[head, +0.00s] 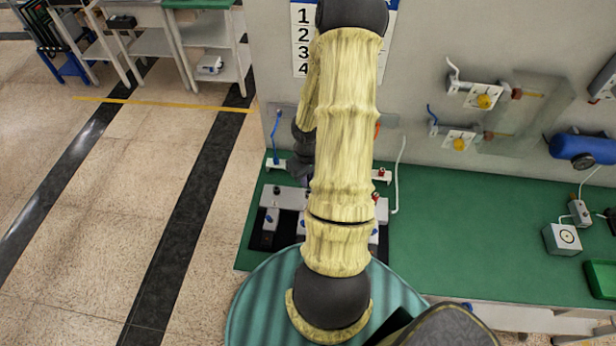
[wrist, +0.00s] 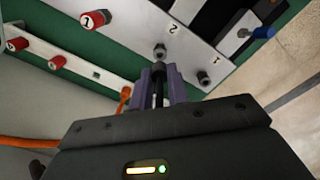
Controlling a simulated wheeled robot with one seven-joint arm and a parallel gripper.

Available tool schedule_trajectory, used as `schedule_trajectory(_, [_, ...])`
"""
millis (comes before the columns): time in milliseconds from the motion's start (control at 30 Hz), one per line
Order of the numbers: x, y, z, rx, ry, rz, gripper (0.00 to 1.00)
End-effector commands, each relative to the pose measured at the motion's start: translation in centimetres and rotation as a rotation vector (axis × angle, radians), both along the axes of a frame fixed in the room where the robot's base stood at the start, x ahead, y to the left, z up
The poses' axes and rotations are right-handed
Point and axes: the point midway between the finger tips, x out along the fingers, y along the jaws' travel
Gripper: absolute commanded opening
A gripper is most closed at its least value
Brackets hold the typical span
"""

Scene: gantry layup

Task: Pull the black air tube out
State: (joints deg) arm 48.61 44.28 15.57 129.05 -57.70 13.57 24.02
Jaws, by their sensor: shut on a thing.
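In the wrist view the two purple fingers of my gripper (wrist: 164,84) are shut on a thin dark piece between them, which looks like the black air tube (wrist: 158,90). Only a short length of it shows. The fingertips are close to a dark fitting (wrist: 160,51) on a white panel (wrist: 135,22) marked 1 and 2. I cannot tell whether the tube is still seated in a fitting. A second dark fitting (wrist: 204,77) stands beside the fingers and looks empty.
An orange tube (wrist: 22,141) runs at the left of the wrist view, near red caps (wrist: 57,62). A blue tube end (wrist: 262,33) is at the upper right. In the head view a blue tube (head: 275,138) and a white tube (head: 401,172) flank my arm above the green bench (head: 465,245).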

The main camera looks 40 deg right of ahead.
Motion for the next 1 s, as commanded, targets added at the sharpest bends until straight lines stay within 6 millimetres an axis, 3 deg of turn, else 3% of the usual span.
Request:
schedule_trajectory(467, [0.0,0.0,2.5,0.000,0.000,0.000,0.00])
schedule_trajectory(1000, [0.0,0.0,2.5,0.000,0.000,0.000,0.00])
